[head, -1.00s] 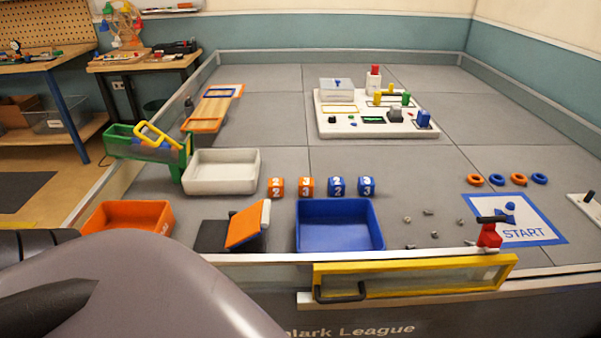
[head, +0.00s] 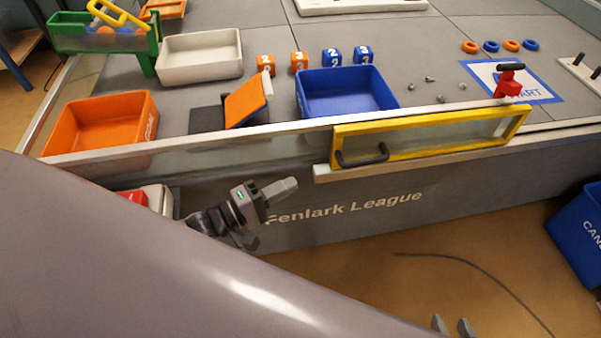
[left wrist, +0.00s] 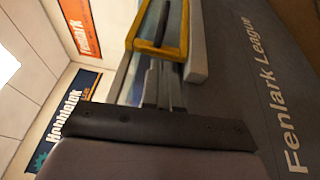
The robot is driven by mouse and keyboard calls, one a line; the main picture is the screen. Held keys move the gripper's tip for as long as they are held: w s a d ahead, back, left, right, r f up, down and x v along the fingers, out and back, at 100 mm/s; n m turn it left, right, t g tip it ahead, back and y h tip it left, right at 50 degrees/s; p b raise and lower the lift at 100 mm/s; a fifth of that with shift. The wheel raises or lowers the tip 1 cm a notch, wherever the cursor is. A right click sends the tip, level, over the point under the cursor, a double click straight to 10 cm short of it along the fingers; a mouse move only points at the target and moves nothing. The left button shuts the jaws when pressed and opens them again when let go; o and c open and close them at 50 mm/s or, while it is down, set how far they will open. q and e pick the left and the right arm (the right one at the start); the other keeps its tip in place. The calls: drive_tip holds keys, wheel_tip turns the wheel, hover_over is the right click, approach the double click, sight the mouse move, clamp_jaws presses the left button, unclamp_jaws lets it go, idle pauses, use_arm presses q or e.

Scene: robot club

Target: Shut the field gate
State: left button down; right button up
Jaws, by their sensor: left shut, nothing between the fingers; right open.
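The field gate (head: 430,142) is a clear panel in a yellow frame on the outside of the field's front wall. A black handle (head: 362,156) sits at its lower left. A red latch with a black top (head: 508,82) stands by its upper right corner. I cannot tell how far the gate stands open. My left gripper (head: 292,184) is shut and empty, below and left of the handle, apart from it. In the left wrist view the yellow gate frame (left wrist: 131,30) and black handle (left wrist: 161,24) lie beyond my fingers. My right gripper (head: 453,326) is open at the bottom edge, only its fingertips showing.
The front wall (head: 340,205) reads "Fenlark League". A ledge (head: 400,163) runs under the gate. Behind the wall are a blue tray (head: 345,112) and an orange tray (head: 65,130). A blue bin (head: 575,240) stands on the floor at right. The floor between is mostly clear.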

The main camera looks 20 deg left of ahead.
use_arm(q)
drive_tip(key=b+x, duration=0.3)
drive_tip(key=x, duration=0.7)
drive_tip(key=shift+b, duration=0.35)
